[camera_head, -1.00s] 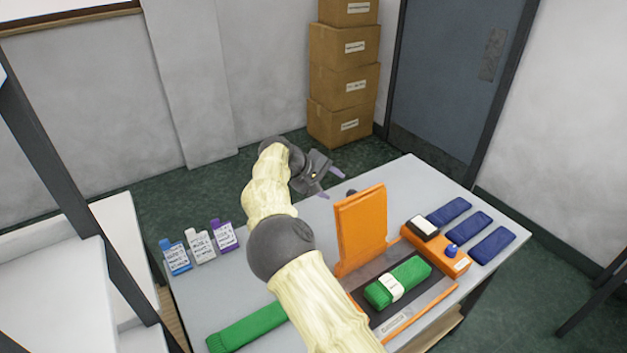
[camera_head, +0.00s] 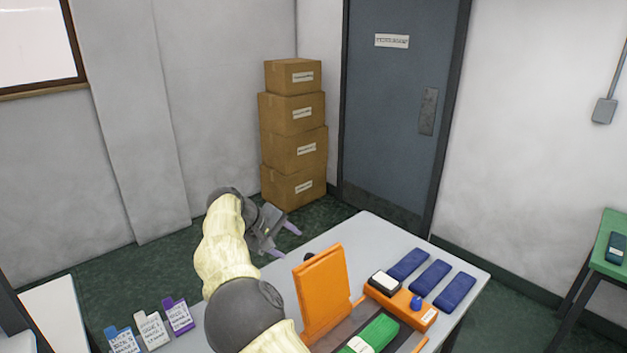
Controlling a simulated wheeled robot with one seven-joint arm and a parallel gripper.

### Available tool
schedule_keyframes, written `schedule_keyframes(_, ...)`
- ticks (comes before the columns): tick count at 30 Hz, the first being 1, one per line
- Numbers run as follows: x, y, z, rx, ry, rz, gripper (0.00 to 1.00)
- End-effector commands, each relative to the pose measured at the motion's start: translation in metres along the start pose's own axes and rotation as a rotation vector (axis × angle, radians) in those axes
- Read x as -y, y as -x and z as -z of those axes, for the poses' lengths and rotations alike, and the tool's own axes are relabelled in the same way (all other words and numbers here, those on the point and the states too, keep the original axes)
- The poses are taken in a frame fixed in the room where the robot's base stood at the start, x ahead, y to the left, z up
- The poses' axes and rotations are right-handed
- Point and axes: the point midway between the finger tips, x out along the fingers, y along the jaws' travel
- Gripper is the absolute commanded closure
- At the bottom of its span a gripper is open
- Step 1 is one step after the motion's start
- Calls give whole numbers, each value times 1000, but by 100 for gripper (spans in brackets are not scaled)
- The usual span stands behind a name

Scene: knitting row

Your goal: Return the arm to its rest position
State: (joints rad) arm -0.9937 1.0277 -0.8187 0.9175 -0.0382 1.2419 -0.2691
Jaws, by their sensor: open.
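My gripper (camera_head: 283,240) is at the end of my cream-sleeved arm. Its two purple-tipped fingers are apart, with nothing seen between them. It shows beyond the left back edge of the grey table (camera_head: 385,240), left of the upright orange panel (camera_head: 322,290), and apart from it. My arm crosses the lower middle of the view and hides part of the table.
A green bundle with a white band (camera_head: 370,338) lies right of the panel. An orange block with a blue knob (camera_head: 402,300) and several blue packs (camera_head: 430,277) lie further right. Stacked cartons (camera_head: 293,150) and a door (camera_head: 400,110) are behind.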

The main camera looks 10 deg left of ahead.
Motion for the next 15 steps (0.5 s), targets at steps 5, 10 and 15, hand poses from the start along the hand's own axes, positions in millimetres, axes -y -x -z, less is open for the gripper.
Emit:
schedule_keyframes(5,-45,-56,-60,48,-155,153,45)
schedule_keyframes(10,-63,-95,-122,69,-297,290,45)
schedule_keyframes(15,-63,-116,-182,73,-427,407,45)
